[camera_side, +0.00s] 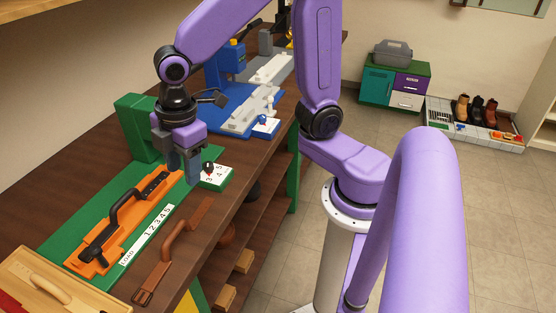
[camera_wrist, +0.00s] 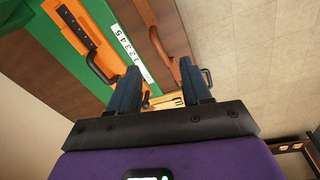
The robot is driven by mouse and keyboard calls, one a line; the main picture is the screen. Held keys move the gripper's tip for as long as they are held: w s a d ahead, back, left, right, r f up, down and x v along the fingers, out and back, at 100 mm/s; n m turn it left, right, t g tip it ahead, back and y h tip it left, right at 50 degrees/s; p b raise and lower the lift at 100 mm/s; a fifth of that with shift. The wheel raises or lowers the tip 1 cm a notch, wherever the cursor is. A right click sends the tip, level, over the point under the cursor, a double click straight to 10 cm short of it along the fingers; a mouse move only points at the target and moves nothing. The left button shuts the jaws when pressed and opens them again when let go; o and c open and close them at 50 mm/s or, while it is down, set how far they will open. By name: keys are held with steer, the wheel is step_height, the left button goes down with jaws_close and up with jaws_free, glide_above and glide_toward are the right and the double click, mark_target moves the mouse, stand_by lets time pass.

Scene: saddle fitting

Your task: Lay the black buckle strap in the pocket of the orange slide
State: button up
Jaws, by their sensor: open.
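The orange slide (camera_side: 133,237) lies on a green base on the bench and also shows in the wrist view (camera_wrist: 98,18). The black buckle strap (camera_side: 122,207) lies lengthwise along the slide, its middle arched up and its buckle end toward the near left. I cannot tell whether it sits fully down in the pocket. Its dark upper part shows in the wrist view (camera_wrist: 70,24). My gripper (camera_side: 190,176) is open and hangs above the bench near the far end of the slide, apart from the strap. In the wrist view my gripper (camera_wrist: 161,68) has parted fingers with no strap held between them.
A brown buckle strap (camera_side: 175,243) lies on the bench near its front edge. A white numbered scale (camera_side: 146,236) runs beside the slide. A numbered block with a dark knob (camera_side: 215,177) stands close to my gripper. A wooden tray (camera_side: 55,287) is at the near left.

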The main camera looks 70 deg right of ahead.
steer(key=s+d+m, duration=0.1)
steer(key=s+d, duration=0.3)
steer(key=s, duration=0.4)
steer(key=s+d+m+g, duration=0.1)
steer(key=s+d, duration=0.3)
steer(key=s, duration=0.4)
steer(key=shift+s+f+m, duration=0.25)
steer(key=shift+f+m, duration=0.05)
stand_by(1.3)
